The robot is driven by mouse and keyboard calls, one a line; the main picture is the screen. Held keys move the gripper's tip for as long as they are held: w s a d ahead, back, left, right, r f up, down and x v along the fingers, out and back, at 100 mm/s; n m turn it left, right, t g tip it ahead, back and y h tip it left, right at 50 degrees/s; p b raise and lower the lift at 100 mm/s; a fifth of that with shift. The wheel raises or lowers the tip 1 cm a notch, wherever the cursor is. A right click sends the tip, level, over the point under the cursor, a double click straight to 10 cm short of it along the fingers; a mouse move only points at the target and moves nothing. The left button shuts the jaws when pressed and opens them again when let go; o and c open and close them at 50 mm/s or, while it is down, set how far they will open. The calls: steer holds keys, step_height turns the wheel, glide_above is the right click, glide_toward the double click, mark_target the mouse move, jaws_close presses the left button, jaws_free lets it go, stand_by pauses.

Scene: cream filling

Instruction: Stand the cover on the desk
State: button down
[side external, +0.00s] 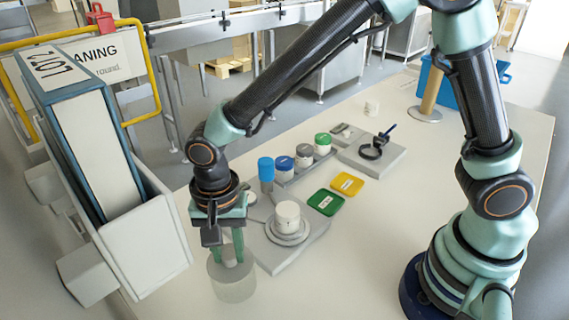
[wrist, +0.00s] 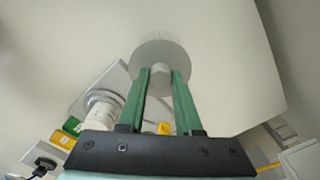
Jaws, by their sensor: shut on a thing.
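The cover (side external: 235,287) is a pale, see-through round cap with a knob on top. My gripper (side external: 227,259) is above it in the side view, green fingers pointing down on either side of the knob. In the wrist view the cover (wrist: 146,54) shows as a grey disc at the fingertips, and my gripper (wrist: 160,78) is shut on its knob. The cover is upright at the near left part of the white desk (side external: 330,270). I cannot tell whether its bottom rim touches the desk.
A white jar (side external: 288,214) stands on a round grey plate (side external: 289,239) just right of the cover. Behind are blue-, grey- and green-lidded pots (side external: 304,155), and green (side external: 326,202) and yellow (side external: 347,184) tiles. A white bin (side external: 150,245) with a tall binder borders the left. Desk at front centre is clear.

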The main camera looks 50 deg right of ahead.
steer(key=c, duration=0.6)
jaws_free()
steer(key=shift+f, duration=0.1)
step_height(320, 180, up, 12)
steer(key=s+d+r+n+t, duration=0.1)
steer(key=d+n, duration=0.3)
steer(key=d, duration=0.8)
steer(key=s+d+r+n+t, duration=0.2)
steer(key=d+r+n+t, duration=0.2)
steer(key=d, duration=0.8)
steer(key=shift+s+d+n+t, duration=0.25)
steer(key=shift+n+t, duration=0.05)
steer(key=shift+n, duration=0.2)
steer(key=shift+r, duration=0.15)
